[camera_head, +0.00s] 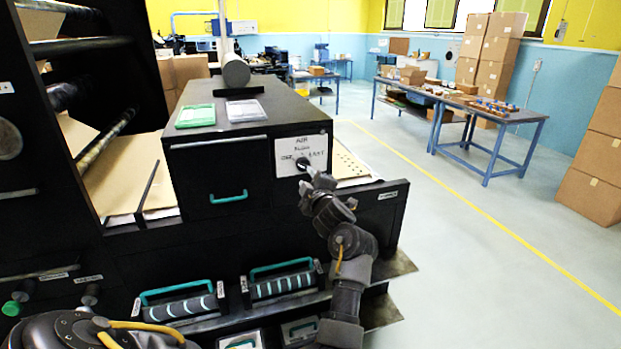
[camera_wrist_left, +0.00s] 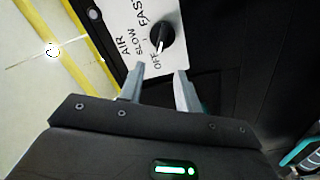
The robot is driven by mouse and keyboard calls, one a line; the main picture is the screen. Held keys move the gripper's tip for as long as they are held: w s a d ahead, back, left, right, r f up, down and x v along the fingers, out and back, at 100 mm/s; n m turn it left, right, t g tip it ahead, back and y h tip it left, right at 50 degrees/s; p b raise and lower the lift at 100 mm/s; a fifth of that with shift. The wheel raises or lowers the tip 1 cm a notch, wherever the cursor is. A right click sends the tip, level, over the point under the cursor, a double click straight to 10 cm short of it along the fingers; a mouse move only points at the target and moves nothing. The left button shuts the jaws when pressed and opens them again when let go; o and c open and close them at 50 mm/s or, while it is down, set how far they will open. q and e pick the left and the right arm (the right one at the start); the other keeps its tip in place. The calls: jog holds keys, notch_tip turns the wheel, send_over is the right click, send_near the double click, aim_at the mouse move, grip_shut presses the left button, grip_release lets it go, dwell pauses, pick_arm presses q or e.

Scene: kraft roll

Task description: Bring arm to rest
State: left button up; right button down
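My left gripper (camera_head: 316,180) is in front of the white dial label (camera_head: 288,158) on the black machine's face. In the left wrist view its two fingers (camera_wrist_left: 160,73) are apart, with nothing between them. The black knob (camera_wrist_left: 161,40) is just beyond the fingertips, and I see a gap between it and them. The label (camera_wrist_left: 136,20) reads AIR, OFF, SLOW, FAST, and the knob's white mark appears to point near OFF. In the head view the gripper partly covers the knob. My right gripper is not in view.
The black machine (camera_head: 235,200) fills the left side, with teal-handled rollers (camera_head: 282,284) and protruding shelf edges (camera_head: 398,266) beside my arm. Green and grey trays (camera_head: 195,116) lie on top. Open floor (camera_head: 450,240) is to the right; blue tables (camera_head: 490,118) and boxes stand farther back.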

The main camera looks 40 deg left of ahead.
pick_arm(q)
jog(key=w+d+f+m+t+h, duration=0.5)
jog(key=w+d+f+m+h, duration=0.2)
jog(key=w+d+f+m, duration=0.45)
jog(key=s+d+f+m+g+h, duration=0.1)
jog(key=s+d+f+m+h, duration=0.2)
jog(key=f, duration=0.8)
jog(key=s+d+f+m+g+h, duration=0.1)
jog(key=s+d+f+m+g, duration=0.25)
jog(key=f, duration=0.75)
jog(key=s+d+f+m+t+h, duration=0.15)
jog(key=s+d+f, duration=0.3)
jog(key=f, duration=0.65)
jog(key=s+f+m+g+h, duration=0.1)
jog(key=s+f+m+g, duration=0.15)
jog(key=s+f, duration=1)
jog(key=s+f+m+g+h, duration=0.2)
jog(key=s+f+g, duration=0.2)
jog(key=s+f, duration=0.8)
jog(key=s+a+f+g, duration=0.2)
jog(key=s, duration=1.5)
jog(key=s+a+f+m+g, duration=0.1)
jog(key=s+a+g, duration=0.1)
jog(key=s, duration=1.5)
jog(key=shift+f+m+g+y, duration=0.3)
jog(key=shift+f+g+y, duration=0.05)
jog(key=shift+g, duration=0.1)
